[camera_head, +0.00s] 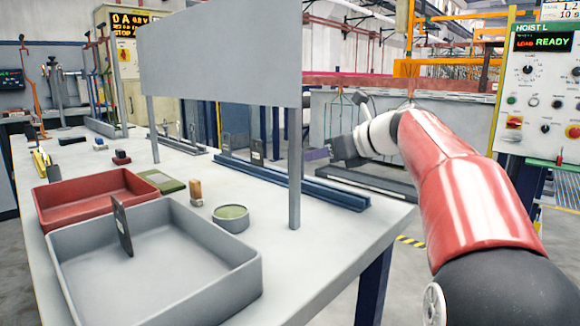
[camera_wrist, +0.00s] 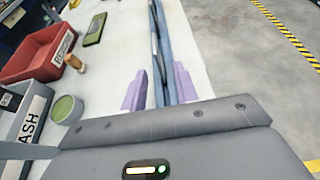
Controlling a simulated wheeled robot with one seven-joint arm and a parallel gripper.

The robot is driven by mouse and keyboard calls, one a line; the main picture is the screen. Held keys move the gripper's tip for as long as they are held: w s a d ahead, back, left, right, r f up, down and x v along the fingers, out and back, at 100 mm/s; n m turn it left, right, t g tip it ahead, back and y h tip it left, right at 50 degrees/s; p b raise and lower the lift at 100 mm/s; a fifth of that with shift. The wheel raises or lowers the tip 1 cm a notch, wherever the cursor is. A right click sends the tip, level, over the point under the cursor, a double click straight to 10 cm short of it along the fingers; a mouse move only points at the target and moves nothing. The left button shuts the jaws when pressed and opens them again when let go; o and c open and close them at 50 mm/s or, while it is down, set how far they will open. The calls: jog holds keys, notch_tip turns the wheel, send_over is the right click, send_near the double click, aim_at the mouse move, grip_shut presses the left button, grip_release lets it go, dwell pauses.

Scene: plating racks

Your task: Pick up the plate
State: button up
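Two dark upright plates stand in the long blue slotted rail (camera_head: 290,180) on the bench: one to the left (camera_head: 228,146) and one with a light label (camera_head: 257,152). Another dark plate (camera_head: 123,228) stands tilted in the grey bin. I cannot tell which plate is meant. My gripper (camera_head: 317,155) is above the rail's right part, partly behind a panel post. In the wrist view its two purple fingers (camera_wrist: 158,90) are apart, with the rail and thin edge-on shapes between them. I see nothing held.
A grey bin (camera_head: 222,245), a red bin (camera_head: 85,190), a green-filled round dish (camera_head: 231,217) and a brown-topped block (camera_head: 195,192) sit at the left. A large grey panel (camera_head: 220,55) on posts overhangs the bench. A hoist control box (camera_head: 545,90) stands right.

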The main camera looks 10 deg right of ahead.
aim_at(303, 160)
jog(key=x, duration=0.5)
jog(key=shift+w+a, duration=0.15)
jog(key=shift+a, duration=0.1)
grip_shut()
